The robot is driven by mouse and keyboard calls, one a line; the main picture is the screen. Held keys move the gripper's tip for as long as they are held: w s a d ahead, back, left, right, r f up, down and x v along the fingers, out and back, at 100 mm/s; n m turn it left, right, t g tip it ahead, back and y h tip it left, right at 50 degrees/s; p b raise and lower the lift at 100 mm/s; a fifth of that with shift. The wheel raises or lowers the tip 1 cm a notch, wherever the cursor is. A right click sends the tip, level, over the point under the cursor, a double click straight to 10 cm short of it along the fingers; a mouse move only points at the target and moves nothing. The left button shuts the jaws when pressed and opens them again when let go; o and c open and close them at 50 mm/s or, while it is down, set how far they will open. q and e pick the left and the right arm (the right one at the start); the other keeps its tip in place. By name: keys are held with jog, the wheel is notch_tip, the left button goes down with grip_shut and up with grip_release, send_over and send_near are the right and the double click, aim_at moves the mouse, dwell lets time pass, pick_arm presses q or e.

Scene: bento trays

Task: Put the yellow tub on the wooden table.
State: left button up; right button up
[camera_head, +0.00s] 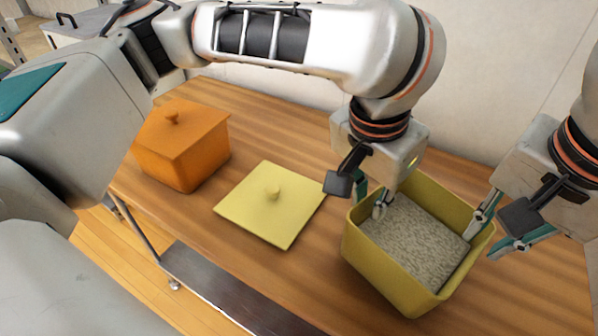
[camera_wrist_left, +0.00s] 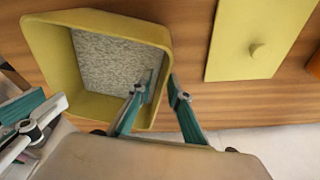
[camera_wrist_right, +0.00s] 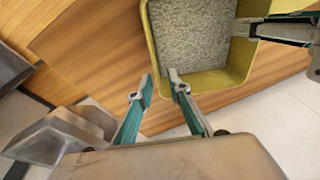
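The yellow tub (camera_head: 398,280) is at the right of the wooden table (camera_head: 320,270), open at the top, with a speckled grey inside. I cannot tell whether its base touches the wood. My left gripper (camera_head: 371,200) is at the tub's left wall, one finger inside and one outside. The left wrist view shows the tub (camera_wrist_left: 55,55) with a gap between those fingers (camera_wrist_left: 161,80). My right gripper (camera_head: 497,236) is open across the right wall, one finger inside and one outside. The right wrist view shows the tub wall (camera_wrist_right: 240,62) beside its fingers (camera_wrist_right: 160,86).
A yellow square lid (camera_head: 255,217) with a knob lies on the table left of the tub. An orange lidded box (camera_head: 185,155) stands farther left. Bare wood lies between the lid and the tub. A wall runs behind the table.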

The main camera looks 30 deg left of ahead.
pick_arm(q)
jog(key=shift+a+f, duration=0.1)
jog(key=shift+a, duration=0.1)
pick_arm(e)
jog(key=shift+w+d, duration=0.15)
pick_arm(q)
jog(key=shift+s+r, duration=0.1)
jog(key=shift+r, duration=0.45)
pick_arm(e)
jog(key=shift+r, duration=0.1)
pick_arm(q)
jog(key=v, duration=1)
jog(key=shift+r, duration=0.4)
pick_arm(e)
jog(key=v, duration=1.2)
pick_arm(q)
jog(key=shift+s, duration=0.1)
